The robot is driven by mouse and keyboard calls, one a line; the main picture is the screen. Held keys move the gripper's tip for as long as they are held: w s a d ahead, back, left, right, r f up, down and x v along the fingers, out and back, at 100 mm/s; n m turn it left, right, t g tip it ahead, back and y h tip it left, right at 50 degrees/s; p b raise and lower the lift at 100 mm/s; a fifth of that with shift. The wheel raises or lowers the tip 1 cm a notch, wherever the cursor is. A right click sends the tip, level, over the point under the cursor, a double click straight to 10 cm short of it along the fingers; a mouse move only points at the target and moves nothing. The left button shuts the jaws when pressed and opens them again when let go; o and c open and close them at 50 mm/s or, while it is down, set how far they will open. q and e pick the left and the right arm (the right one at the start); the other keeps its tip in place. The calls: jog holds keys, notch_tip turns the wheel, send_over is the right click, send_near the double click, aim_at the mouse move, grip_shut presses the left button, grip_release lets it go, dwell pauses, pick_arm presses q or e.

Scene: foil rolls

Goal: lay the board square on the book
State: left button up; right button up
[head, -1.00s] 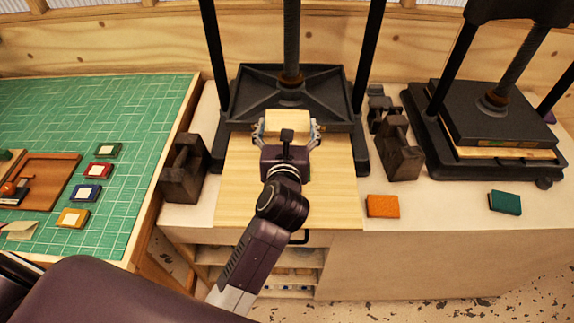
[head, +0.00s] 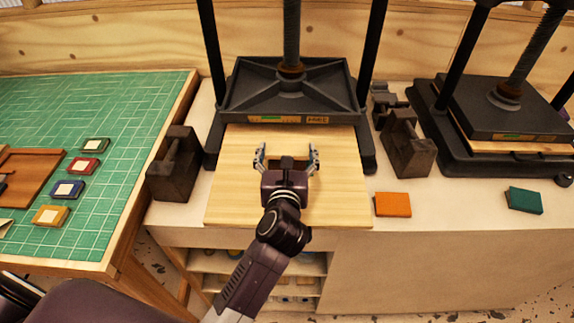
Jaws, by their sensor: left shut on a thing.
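My left gripper (head: 287,152) is low over the pale wooden panel (head: 235,180) in front of the middle press, its two fingers spread wide around a thing of similar pale wood, probably the board. Its edges blend with the panel, so its tilt and any gap below it cannot be made out. An orange book (head: 393,205) lies flat on the bench to the right of the panel, clear of the gripper. A teal book (head: 524,200) lies farther right. Which book is meant, or whether one is hidden under the gripper, I cannot tell. My right gripper is out of view.
The middle press's dark platen (head: 287,95) stands just behind the panel, between posts. Dark weights stand left (head: 175,165) and right (head: 408,145) of it. Another press (head: 505,105) is at right. A green mat (head: 105,115) with small coloured pieces is at left.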

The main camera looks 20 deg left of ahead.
pick_arm(q)
notch_tip(320, 180, down, 4)
jog(key=b, duration=0.4)
jog(key=shift+f, duration=0.1)
jog(key=o, duration=1.1)
jog(key=shift+o, duration=0.2)
